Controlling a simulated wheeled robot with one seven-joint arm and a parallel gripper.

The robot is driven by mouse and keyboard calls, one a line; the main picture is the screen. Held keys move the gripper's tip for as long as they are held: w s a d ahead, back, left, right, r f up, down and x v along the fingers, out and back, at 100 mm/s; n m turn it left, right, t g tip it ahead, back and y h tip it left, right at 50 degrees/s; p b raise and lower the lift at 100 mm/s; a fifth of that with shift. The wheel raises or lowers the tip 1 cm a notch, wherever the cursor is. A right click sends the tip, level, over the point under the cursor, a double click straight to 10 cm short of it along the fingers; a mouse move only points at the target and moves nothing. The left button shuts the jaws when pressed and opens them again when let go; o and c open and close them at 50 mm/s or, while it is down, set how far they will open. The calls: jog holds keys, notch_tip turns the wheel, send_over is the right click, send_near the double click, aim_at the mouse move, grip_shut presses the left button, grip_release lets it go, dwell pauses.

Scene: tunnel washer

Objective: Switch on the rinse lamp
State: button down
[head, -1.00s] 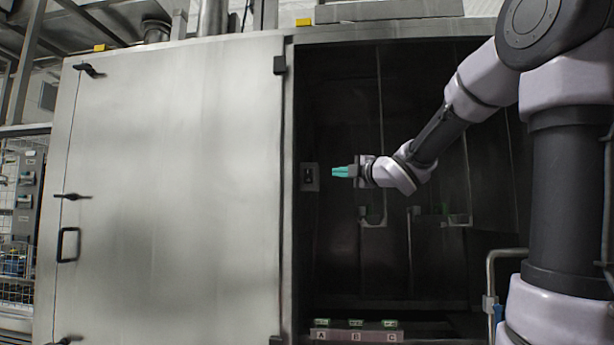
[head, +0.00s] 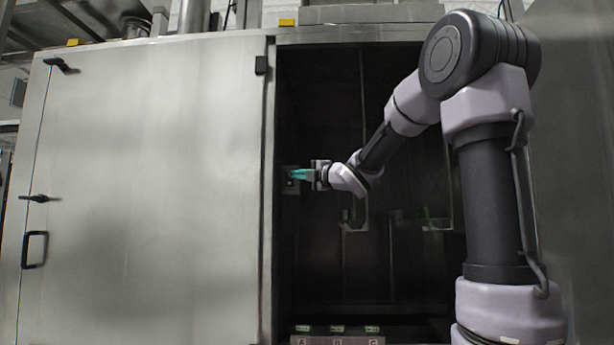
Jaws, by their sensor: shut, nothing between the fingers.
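The lamp switch is a small dark rocker on a grey plate (head: 290,187), on the inner left wall of the washer opening. My gripper (head: 292,175), with teal fingers, is shut and empty. Its fingertips lie over the upper part of the plate in the head view and hide part of the switch. I cannot tell whether they touch it. I cannot make out the switch's position, and no lit lamp shows.
A large steel door (head: 150,190) with black handles stands left of the dark opening. Inside, small brackets (head: 354,226) with green parts hang on the back wall. A ledge (head: 337,340) with lettered, green-topped blocks lies at the bottom.

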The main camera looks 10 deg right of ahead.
aim_at(288, 172)
jog(key=shift+w+a+r, duration=0.1)
jog(key=shift+w+r, duration=0.15)
jog(key=shift+w, duration=0.85)
jog(key=shift+w+r, duration=0.2)
jog(key=shift+w, duration=0.95)
jog(key=shift+w+a+r, duration=0.1)
jog(key=shift+w+r, duration=0.15)
jog(key=shift+w, duration=0.85)
jog(key=shift+w+d+r, duration=0.25)
jog(key=shift+w, duration=0.15)
jog(key=shift+a, duration=0.1)
